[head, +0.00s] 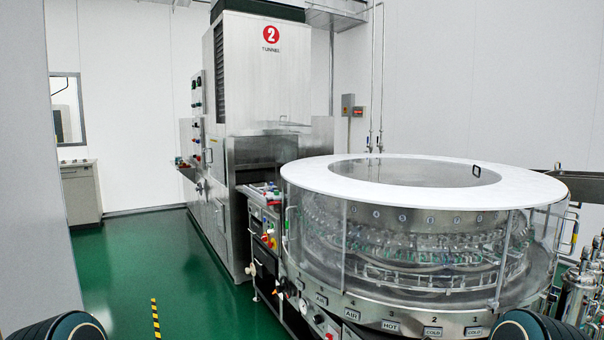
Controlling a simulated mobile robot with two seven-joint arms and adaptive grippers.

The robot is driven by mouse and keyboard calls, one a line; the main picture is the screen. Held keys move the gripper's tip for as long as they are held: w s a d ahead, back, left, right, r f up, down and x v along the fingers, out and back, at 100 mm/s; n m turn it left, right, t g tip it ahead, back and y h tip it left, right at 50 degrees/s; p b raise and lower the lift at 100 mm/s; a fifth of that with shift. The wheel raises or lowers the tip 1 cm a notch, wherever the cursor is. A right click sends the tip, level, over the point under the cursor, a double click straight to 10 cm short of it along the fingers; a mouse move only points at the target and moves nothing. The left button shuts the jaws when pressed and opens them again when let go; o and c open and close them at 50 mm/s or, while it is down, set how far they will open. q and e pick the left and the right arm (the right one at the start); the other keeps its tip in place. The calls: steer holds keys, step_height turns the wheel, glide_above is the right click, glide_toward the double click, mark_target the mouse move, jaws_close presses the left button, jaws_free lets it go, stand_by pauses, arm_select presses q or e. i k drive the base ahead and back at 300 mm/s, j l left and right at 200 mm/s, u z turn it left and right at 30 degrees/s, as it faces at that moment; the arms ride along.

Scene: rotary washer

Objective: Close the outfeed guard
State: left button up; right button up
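The rotary washer is a large round machine with a white ring top (345,180) and clear curved guard panels (322,215) around its side. Bottles or holders show dimly through the panels. A vertical handle (288,222) is at the washer's left edge, beside the tunnel side, and another handle (574,236) is at its right edge. I cannot tell which panel is the outfeed guard, or whether it stands open. Neither gripper is in view; only dark rounded parts of my own body show at the bottom corners.
A steel tunnel machine (268,75) marked 2 stands behind and left of the washer. A control panel with coloured buttons (268,235) sits between them. Green floor (150,270) is clear at left, with a yellow-black strip (155,318). Steel canisters (582,295) stand at right.

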mark_target(283, 140)
steer(key=i+j+u, duration=0.3)
steer(key=i, duration=0.3)
steer(key=i+j+u, duration=0.3)
steer(key=i, duration=0.3)
steer(key=i+u, duration=0.3)
steer(key=i, duration=0.3)
steer(key=i+z, duration=0.15)
steer(key=i, duration=0.55)
steer(key=i+j+z, duration=0.1)
steer(key=i+j, duration=0.15)
steer(key=i, duration=0.5)
steer(key=i+j+z, duration=0.1)
steer(key=i+z, duration=0.35)
steer(key=i+j+z, duration=0.2)
steer(key=z, duration=0.3)
steer(key=i+j+z, duration=0.25)
steer(key=z, duration=0.2)
steer(key=i+j+z, duration=0.15)
steer(key=j+z, duration=0.3)
steer(key=i+j+z, duration=0.15)
steer(key=j+z, duration=0.8)
